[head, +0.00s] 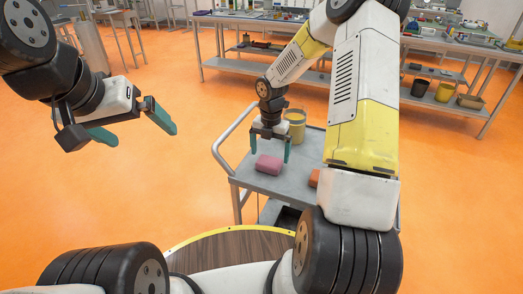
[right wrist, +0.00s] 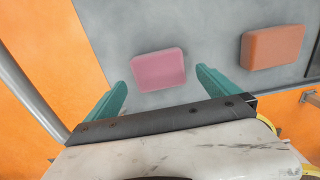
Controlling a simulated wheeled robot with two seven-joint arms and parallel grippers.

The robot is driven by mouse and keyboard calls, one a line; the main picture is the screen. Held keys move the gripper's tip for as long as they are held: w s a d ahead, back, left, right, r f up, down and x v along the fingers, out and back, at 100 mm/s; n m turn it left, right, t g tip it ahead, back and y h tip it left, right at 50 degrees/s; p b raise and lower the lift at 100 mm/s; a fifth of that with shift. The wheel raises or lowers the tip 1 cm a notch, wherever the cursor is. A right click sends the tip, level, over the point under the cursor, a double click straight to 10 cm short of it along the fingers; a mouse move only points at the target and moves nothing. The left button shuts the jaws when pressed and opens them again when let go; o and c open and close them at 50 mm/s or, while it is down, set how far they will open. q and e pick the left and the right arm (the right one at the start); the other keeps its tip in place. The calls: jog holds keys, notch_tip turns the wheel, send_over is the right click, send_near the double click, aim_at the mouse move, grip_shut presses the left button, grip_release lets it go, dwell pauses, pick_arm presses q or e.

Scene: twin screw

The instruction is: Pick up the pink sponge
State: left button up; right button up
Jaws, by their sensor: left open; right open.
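The pink sponge (head: 269,165) lies on the grey top of a cart (head: 247,176). My right gripper (head: 270,151) is open above it, pointing down, with its two green fingers apart. In the right wrist view the pink sponge (right wrist: 159,69) shows ahead of and between the open fingers (right wrist: 163,79), with nothing held. How much height is left between fingers and sponge is hard to tell. My left gripper (head: 139,128) is open and empty in the air at the left, away from the cart.
An orange sponge (right wrist: 272,47) lies on the cart to the right of the pink one; my right arm partly hides it in the head view. A yellow container (head: 296,128) stands at the cart's back. A cart handle (head: 232,129) rises at its left. Workbenches stand behind.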

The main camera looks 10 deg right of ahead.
aim_at(269, 161)
notch_tip(269, 161, down, 5)
jog(key=shift+a+r, duration=0.1)
jog(key=c, duration=1.4)
jog(key=shift+r, duration=0.1)
